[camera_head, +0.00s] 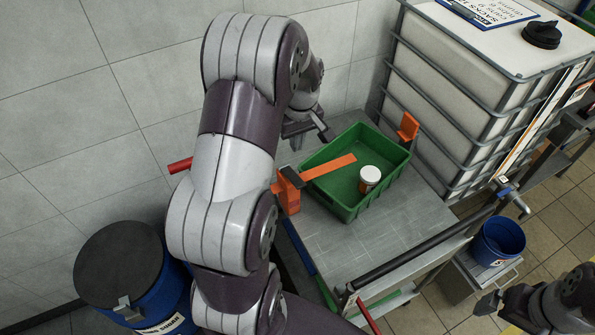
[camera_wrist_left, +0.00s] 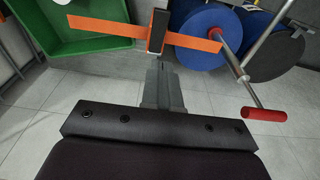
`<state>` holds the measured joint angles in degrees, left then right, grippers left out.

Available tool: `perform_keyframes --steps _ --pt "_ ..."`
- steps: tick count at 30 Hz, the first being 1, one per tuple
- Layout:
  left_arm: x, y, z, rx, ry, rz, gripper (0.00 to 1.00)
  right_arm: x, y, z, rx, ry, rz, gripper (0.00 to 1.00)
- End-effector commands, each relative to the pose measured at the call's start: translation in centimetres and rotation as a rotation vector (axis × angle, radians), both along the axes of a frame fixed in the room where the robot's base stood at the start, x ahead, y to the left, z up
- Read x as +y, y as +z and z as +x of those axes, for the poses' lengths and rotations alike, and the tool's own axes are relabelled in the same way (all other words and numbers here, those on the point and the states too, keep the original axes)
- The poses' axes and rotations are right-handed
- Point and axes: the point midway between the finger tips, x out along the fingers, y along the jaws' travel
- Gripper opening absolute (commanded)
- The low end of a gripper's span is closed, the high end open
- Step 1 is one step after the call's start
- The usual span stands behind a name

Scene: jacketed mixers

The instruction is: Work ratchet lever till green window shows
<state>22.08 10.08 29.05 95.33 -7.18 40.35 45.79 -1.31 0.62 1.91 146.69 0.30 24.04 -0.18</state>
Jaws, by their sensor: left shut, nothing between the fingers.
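A flat orange bar (camera_head: 330,167) reaches over a green tray (camera_head: 343,213) from a black-topped orange ratchet post (camera_head: 289,194). A red handle (camera_head: 180,165) sticks out left of my arm. The left wrist view shows the bar (camera_wrist_left: 100,27), the black-topped post (camera_wrist_left: 157,32) and the red handle (camera_wrist_left: 264,114) on a thin rod. My left gripper (camera_head: 322,132) is shut and empty above the tray's back-left corner. In the wrist view its fingers (camera_wrist_left: 161,68) point towards the post, with no clear contact. My right gripper (camera_head: 484,305) is small and its jaws are unclear. No green window is distinguishable.
A white-lidded jar (camera_head: 370,176) stands in the tray, which sits on a grey bench (camera_head: 385,240). A second orange bracket (camera_head: 407,127) is behind. A caged white tank (camera_head: 470,90) stands right, a blue drum (camera_head: 160,300) lower left, a blue bucket (camera_head: 500,240) right.

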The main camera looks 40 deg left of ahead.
Motion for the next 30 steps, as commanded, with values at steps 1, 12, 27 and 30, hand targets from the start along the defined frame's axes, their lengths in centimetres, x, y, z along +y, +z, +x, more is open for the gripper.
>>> perform_keyframes --steps 1,12,27,30 --pt "0.1 -0.6 -0.1 0.004 0.0 -0.002 0.0 0.0 0.6 0.0 0.0 0.0 0.0 1.0" --pt "0.9 -8.4 0.4 0.003 0.0 -0.002 0.0 0.0 3.3 0.0 -0.001 0.0 0.0 1.0" --pt "-0.4 -12.2 -0.2 -0.001 0.0 0.0 0.0 0.0 4.6 0.0 -0.001 0.0 0.0 1.0" --pt "-0.4 -12.2 -0.2 -0.001 0.0 0.0 0.0 0.0 4.6 0.0 -0.001 0.0 0.0 1.0"
